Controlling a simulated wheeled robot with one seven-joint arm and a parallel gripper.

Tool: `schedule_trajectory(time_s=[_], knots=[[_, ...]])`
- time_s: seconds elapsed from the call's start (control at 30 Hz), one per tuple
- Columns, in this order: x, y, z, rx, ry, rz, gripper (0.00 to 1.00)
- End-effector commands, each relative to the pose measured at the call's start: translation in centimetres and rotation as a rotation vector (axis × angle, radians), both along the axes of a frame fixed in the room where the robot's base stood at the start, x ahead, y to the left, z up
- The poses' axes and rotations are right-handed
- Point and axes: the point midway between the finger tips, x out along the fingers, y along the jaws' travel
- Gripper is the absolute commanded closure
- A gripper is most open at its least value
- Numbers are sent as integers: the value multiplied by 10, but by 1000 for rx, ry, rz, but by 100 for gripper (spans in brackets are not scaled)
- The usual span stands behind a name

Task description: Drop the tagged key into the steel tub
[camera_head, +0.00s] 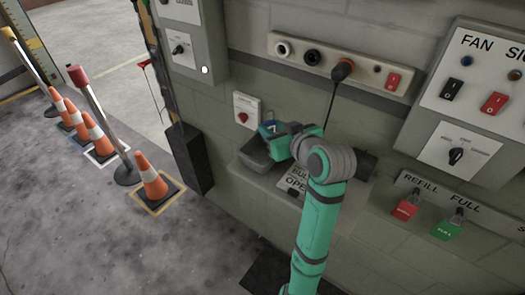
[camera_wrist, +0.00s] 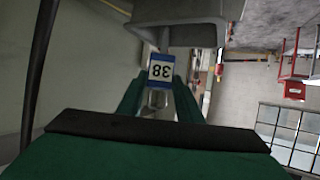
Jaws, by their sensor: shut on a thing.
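My gripper (camera_head: 272,130) is shut on the tagged key, whose blue and white tag (camera_wrist: 161,70) reads 38, upside down in the wrist view. The metal part of the key (camera_wrist: 157,98) shows between my teal fingers. In the head view the tag is a small blue patch (camera_head: 270,126) at the fingertips. The grey steel tub (camera_head: 254,156) sits on a ledge against the wall, just below and beside my gripper. In the wrist view the tub (camera_wrist: 180,32) is at the top, beyond the tag. The tub's inside is mostly hidden, and I cannot tell whether the key is over its opening.
A red-knobbed switch box (camera_head: 245,117) is on the wall just behind my gripper. A black cable (camera_head: 331,100) hangs from the socket strip (camera_head: 300,53) near my wrist. A dark post (camera_head: 190,158) stands left of the ledge. Cones (camera_head: 151,181) stand on the floor at left.

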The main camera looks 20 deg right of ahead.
Motion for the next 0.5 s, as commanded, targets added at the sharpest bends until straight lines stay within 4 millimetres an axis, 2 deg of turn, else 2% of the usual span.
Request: schedule_trajectory(time_s=[0.17,0.2,0.27,0.5], knots=[[0,1,0,-1,0,1,90],[0,1,0,-1,0,1,58],[0,1,0,-1,0,1,46],[0,1,0,0,0,1,46]])
